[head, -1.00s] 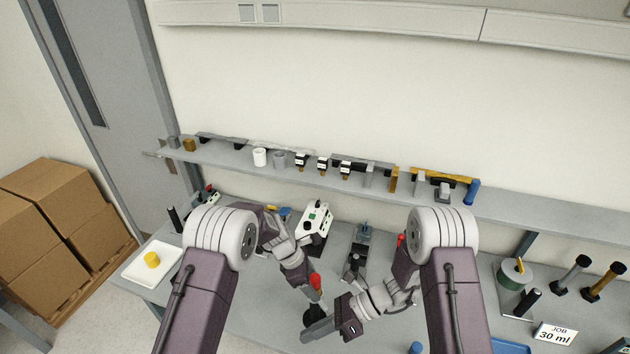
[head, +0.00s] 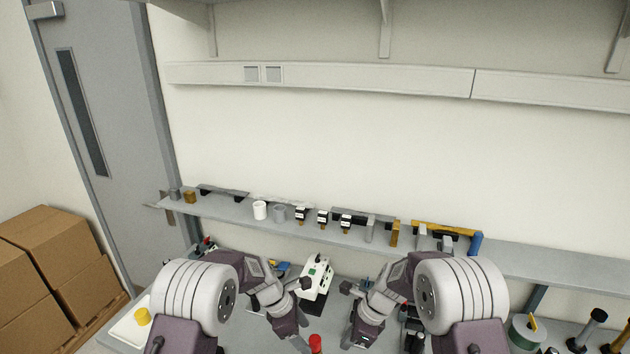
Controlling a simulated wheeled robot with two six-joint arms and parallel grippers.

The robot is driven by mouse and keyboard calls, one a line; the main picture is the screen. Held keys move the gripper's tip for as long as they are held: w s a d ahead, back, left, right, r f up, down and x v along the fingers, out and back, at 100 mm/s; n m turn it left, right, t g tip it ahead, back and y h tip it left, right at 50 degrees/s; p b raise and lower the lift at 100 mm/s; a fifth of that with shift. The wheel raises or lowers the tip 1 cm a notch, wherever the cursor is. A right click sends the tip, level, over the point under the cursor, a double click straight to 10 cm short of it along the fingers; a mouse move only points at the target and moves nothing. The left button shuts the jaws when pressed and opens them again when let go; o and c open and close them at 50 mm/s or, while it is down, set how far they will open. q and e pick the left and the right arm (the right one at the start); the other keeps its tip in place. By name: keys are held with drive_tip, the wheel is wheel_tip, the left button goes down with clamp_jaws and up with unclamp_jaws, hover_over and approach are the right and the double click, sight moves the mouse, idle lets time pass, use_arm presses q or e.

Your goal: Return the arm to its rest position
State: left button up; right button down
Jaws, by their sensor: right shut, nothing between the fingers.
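My right arm comes in from the right, folded in front of its shoulder. Its gripper (head: 349,340) points down near the bottom edge, shut with nothing in it. My left arm comes in from the left and bends down in front of the white instrument box (head: 318,276). My left gripper (head: 300,345) is at the bottom edge, partly cut off, so its fingers cannot be read. A red-topped item (head: 316,344) shows just right of it.
The wall shelf (head: 230,209) holds a white cup (head: 260,210) and several small tools. A white tray (head: 127,329) with a yellow piece (head: 143,316) is at the bench's left. A green-grey drum (head: 525,334) stands at the right. Cardboard boxes (head: 45,240) are at far left.

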use_arm(q)
drive_tip(key=s+a+f+m+y+b, duration=0.2)
drive_tip(key=s+a+f+m+b, duration=0.2)
drive_tip(key=s+m, duration=0.5)
drive_tip(key=s+a+f+m+y+b, duration=0.2)
drive_tip(key=s+a+f+m+b, duration=0.2)
drive_tip(key=s+a+m+b, duration=0.4)
drive_tip(key=s+a+m, duration=0.1)
drive_tip(key=s+a, duration=0.1)
drive_tip(key=s, duration=0.1)
drive_tip(key=shift+s+a+f+m+t, duration=0.2)
drive_tip(key=shift+a+f+m+t, duration=0.1)
drive_tip(key=shift+f+m, duration=0.1)
use_arm(e)
drive_tip(key=s+d+f+n+h, duration=0.2)
drive_tip(key=s+d+f+n, duration=0.2)
drive_tip(key=s+n, duration=0.5)
drive_tip(key=s+d+f+n+h, duration=0.1)
drive_tip(key=s+d+f+n, duration=0.3)
drive_tip(key=s+n, duration=0.5)
drive_tip(key=shift+s+d+f+n+h, duration=0.15)
drive_tip(key=shift+d+f+n+h, duration=0.25)
drive_tip(key=shift+d+n, duration=0.55)
use_arm(q)
drive_tip(key=shift+w, duration=0.2)
use_arm(e)
drive_tip(key=shift+w+a+n, duration=0.2)
drive_tip(key=shift+a+n, duration=0.05)
drive_tip(key=shift+a, duration=0.05)
